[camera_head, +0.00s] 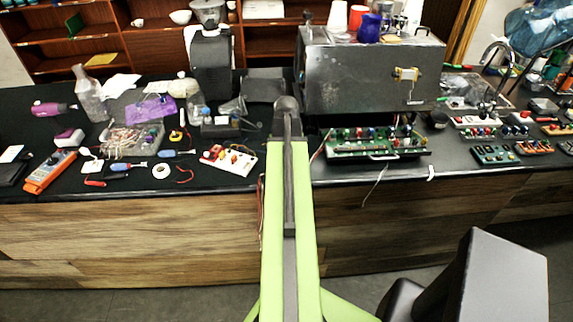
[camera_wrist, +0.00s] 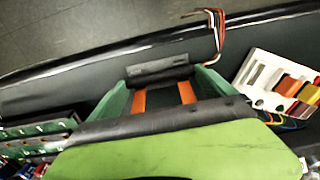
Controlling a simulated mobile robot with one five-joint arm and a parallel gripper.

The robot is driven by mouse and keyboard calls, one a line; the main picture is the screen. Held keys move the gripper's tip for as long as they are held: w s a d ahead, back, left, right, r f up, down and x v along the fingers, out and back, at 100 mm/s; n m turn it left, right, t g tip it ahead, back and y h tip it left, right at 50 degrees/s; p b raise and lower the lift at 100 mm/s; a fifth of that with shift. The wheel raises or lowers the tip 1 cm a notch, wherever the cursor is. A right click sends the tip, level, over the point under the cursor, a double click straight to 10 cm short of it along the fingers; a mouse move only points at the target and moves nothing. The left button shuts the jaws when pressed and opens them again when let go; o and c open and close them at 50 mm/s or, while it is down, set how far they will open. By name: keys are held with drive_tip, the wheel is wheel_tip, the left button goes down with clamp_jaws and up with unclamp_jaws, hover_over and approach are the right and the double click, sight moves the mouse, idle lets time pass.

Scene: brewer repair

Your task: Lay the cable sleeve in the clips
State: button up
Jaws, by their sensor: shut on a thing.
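In the wrist view my gripper (camera_wrist: 165,96), with green sides and dark bars, is low over the black counter. A bundle of red, white and dark wires (camera_wrist: 217,32), which I take for the cable sleeve, comes out beside the far bar and reaches over the counter's front edge. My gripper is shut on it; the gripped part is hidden. In the head view thin reddish strands (camera_head: 262,205) hang at the counter front, left of my arm. My arm hides the gripper there. I cannot make out the clips.
A white board with coloured blocks (camera_head: 229,160) lies left of my arm, with coloured wires near it in the wrist view. A green circuit board (camera_head: 375,143) lies right, before a large grey metal machine (camera_head: 368,75). Tools and bottles crowd the counter's left.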

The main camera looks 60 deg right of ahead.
drive_tip(key=shift+f, duration=0.25)
idle(0.5)
drive_tip(key=o, duration=1)
drive_tip(key=shift+r, duration=0.1)
wheel_tip(320, 180, up, 17)
drive_tip(key=p, duration=1.7)
drive_tip(key=shift+s+r, duration=0.1)
